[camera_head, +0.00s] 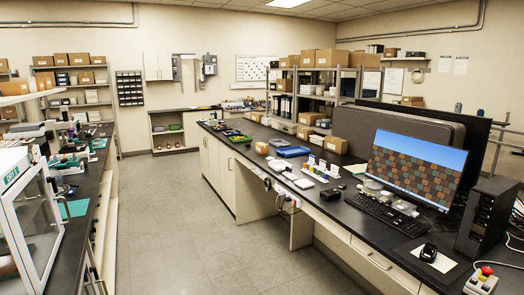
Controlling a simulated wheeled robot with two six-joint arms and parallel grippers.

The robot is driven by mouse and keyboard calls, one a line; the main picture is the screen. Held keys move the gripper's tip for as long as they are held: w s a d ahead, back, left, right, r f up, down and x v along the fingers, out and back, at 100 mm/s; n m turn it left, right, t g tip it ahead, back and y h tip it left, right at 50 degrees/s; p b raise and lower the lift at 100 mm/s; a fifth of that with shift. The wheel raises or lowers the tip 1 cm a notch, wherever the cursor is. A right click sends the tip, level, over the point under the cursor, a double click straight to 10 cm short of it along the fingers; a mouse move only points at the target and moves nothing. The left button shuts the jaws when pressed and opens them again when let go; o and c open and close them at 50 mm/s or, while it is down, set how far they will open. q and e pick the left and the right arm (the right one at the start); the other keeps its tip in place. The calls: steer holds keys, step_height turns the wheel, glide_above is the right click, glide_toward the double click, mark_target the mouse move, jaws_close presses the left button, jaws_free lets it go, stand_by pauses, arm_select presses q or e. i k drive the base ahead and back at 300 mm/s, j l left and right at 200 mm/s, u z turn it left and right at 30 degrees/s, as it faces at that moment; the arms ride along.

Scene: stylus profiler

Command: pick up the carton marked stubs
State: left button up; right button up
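I cannot read the word stubs on any box, so I cannot tell which is the carton marked stubs. Several brown cartons are in view. One carton (336,145) sits on the right bench behind the monitor's left side. Smaller cartons (305,133) and (262,148) sit farther along that bench. More cartons stand on top of the rack (333,58) behind the bench and on the back-left shelves (79,59). Neither of my grippers shows in the head view.
The right bench holds a monitor (416,168), a keyboard (389,211), a black computer tower (487,217), a red stop button box (482,281) and blue trays (293,151). A glass-sided cabinet (28,215) stands at left. The grey floor aisle (175,225) between benches is clear.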

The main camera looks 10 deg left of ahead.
mark_target(262, 148)
steer(key=i+j+u, duration=0.3)
steer(key=i, duration=0.15)
steer(key=i+j+u, duration=0.1)
steer(key=i+u, duration=0.15)
steer(key=i, duration=0.2)
steer(key=i+u, duration=0.3)
steer(key=i, duration=0.15)
steer(key=i+j, duration=0.1)
steer(key=i, duration=1.7)
steer(key=i+j+z, duration=0.1)
steer(key=i+z, duration=0.3)
steer(key=i+j+z, duration=0.35)
steer(key=i, duration=0.2)
steer(key=i+j+z, duration=0.9)
steer(key=j+z, duration=0.15)
steer(key=i+j+z, duration=0.2)
steer(key=j+z, duration=0.15)
steer(key=i+j+z, duration=0.1)
steer(key=j+z, duration=0.2)
steer(key=j, duration=0.2)
